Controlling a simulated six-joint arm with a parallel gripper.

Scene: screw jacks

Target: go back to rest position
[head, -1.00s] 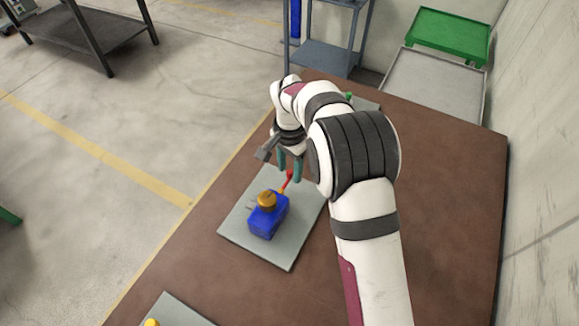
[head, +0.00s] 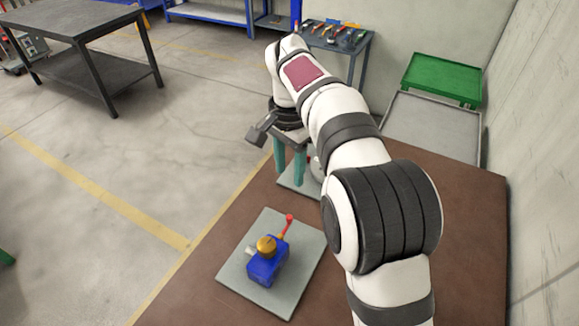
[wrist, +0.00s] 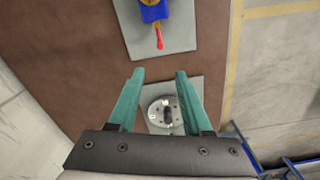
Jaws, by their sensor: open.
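The blue screw jack (head: 267,269) stands on a grey plate (head: 300,285) on the brown table, with an orange-yellow top and a red-tipped handle (head: 287,226) pointing up and away. My gripper (head: 290,174) is open and empty, raised above the table beyond the jack and apart from it. In the wrist view, its two teal fingers (wrist: 160,75) have nothing between them. The jack's blue body (wrist: 152,14) and red handle also show there at the top edge.
Beyond the jack, a second grey plate (wrist: 192,88) carries a round grey part (wrist: 164,114), partly hidden by my arm in the head view. A green tray (head: 442,78) and a grey tray (head: 425,128) lie at the back right. A tool shelf (head: 340,40) stands behind.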

